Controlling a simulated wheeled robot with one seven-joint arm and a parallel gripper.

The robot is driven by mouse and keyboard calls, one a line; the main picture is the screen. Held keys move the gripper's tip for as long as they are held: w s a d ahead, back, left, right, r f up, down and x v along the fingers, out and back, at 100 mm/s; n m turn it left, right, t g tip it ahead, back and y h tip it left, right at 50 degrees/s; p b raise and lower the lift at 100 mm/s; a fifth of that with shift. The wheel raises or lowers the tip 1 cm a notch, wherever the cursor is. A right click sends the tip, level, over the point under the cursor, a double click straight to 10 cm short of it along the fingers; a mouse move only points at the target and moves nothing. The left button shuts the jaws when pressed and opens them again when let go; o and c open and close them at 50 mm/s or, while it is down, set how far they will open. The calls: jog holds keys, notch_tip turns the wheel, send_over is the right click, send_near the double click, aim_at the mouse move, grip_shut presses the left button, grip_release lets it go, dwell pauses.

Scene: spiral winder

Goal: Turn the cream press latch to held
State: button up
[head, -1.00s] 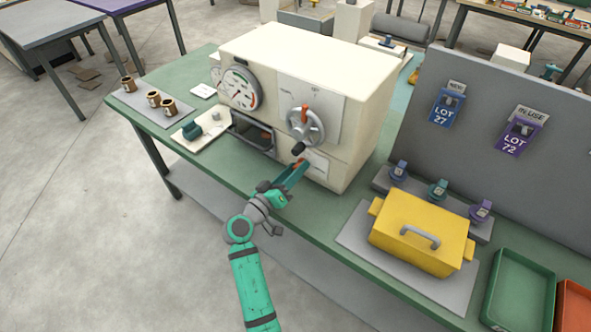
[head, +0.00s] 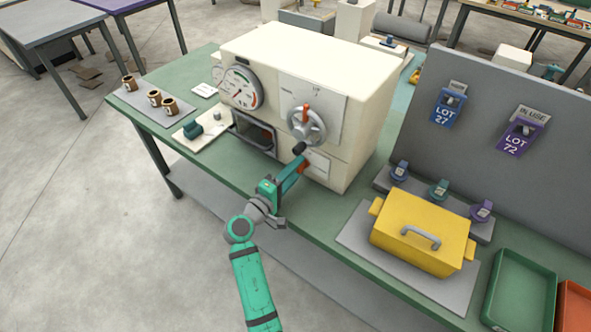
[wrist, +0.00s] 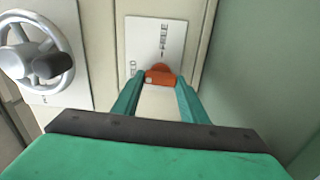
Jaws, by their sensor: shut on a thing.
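The cream press (head: 330,62) stands on the green bench. In the head view my gripper (head: 301,166) reaches the lower right of the press front, and the latch is mostly hidden by the fingers.
A handwheel (head: 306,126) with a dark knob sticks out just above and left of my gripper. A dark open bay (head: 254,134) and a round gauge (head: 242,87) are further left. A yellow lidded box (head: 422,232) stands to the right on a grey mat.

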jog(key=shift+a+n, duration=0.15)
jog(key=shift+n, duration=0.25)
jog(key=o, duration=1)
jog(key=shift+o, duration=0.2)
jog(key=v, duration=1)
jog(key=shift+s+a, duration=0.15)
jog(key=shift+s, duration=0.2)
